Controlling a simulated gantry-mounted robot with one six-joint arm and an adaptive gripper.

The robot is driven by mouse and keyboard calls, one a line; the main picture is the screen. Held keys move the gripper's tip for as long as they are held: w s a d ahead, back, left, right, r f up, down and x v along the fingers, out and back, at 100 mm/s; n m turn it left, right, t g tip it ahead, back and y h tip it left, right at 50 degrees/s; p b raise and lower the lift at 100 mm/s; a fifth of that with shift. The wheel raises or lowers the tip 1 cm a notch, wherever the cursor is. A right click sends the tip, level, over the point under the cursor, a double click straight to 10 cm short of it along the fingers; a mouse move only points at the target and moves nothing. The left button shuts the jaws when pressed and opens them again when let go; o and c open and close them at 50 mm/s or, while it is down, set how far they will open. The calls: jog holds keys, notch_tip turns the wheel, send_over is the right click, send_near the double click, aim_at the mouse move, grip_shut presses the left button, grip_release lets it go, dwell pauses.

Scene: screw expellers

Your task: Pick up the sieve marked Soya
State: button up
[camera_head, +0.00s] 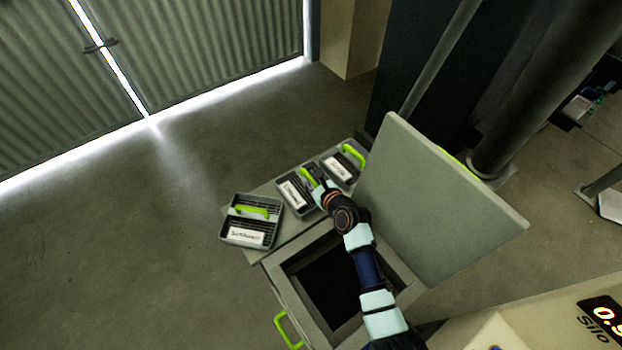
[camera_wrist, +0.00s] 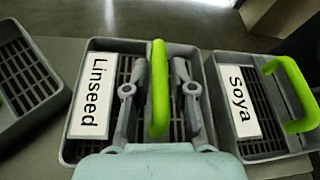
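The sieve marked Soya (camera_wrist: 243,102) is a grey slotted tray with a white label and a green handle, at the right of the wrist view. In the head view it is the rightmost sieve (camera_head: 337,168) of the row. My gripper (camera_wrist: 159,85) is open over the neighbouring sieve marked Linseed (camera_wrist: 92,95). One finger is on each side of Linseed's green handle, with a visible gap on both sides. The Linseed sieve also shows in the head view (camera_head: 292,196), partly hidden by my gripper (camera_head: 314,177). Whether the fingertips reach below the handle top is unclear.
A third sieve, marked Sunflower (camera_head: 247,235), sits at the left of the row. The sieves rest on a grey ledge (camera_head: 282,243) beside an open bin (camera_head: 290,290). The raised lid (camera_head: 440,200) stands close to the right of Soya. Floor beyond the sieves is clear.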

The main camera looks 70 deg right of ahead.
jog(key=shift+o, duration=0.8)
jog(key=shift+s+r, duration=0.1)
jog(key=shift+r, duration=0.15)
jog(key=p+v, duration=0.4)
jog(key=v, duration=0.7)
jog(key=shift+s+a+r, duration=0.15)
jog(key=shift+s+a, duration=0.1)
jog(key=shift+a, duration=0.05)
